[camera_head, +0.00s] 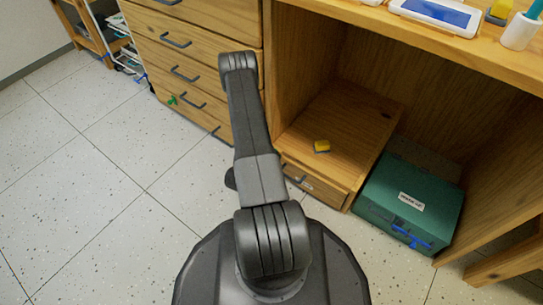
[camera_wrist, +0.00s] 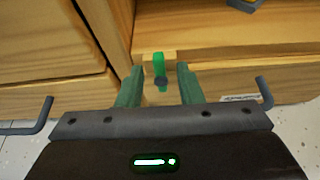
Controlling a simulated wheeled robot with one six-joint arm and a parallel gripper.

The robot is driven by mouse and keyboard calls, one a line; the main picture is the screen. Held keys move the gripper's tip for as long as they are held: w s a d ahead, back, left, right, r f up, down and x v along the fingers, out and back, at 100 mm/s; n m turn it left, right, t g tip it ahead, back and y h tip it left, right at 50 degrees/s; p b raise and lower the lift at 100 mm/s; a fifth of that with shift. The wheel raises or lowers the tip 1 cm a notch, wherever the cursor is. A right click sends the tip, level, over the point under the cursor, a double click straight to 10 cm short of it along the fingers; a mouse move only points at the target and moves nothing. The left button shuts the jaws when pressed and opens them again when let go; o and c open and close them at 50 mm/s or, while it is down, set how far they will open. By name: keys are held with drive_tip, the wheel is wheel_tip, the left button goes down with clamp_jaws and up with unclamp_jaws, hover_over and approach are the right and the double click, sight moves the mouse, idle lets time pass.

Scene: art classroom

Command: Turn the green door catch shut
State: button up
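The green door catch (camera_wrist: 160,68) is in the wrist view, on a small wooden block (camera_wrist: 171,57) at the edge between the drawers and the open shelf. Its green bar stands upright, with a dark round piece at its lower end. My gripper (camera_wrist: 160,83) is open, with one greenish finger to the left of the catch and the other to the right. Gaps show between the catch and both fingers; I cannot tell the depth between them. In the head view my arm hides the gripper and this catch.
Wooden drawers (camera_head: 195,50) with dark handles stand left, with a small green piece (camera_head: 172,100) on them. A green box (camera_head: 383,205) with a blue latch stands right. The tiled floor at left is clear.

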drive_tip(key=p+v, duration=0.4)
drive_tip(key=v, duration=0.9)
drive_tip(key=shift+s+a+p, duration=0.2)
drive_tip(key=shift+s+p, duration=0.15)
drive_tip(key=shift+w, duration=0.1)
idle(0.3)
drive_tip(key=b+x, duration=0.4)
drive_tip(key=x, duration=0.9)
drive_tip(key=shift+w+d+b, duration=0.25)
drive_tip(key=shift+w+b, duration=0.05)
drive_tip(key=shift+b, duration=0.05)
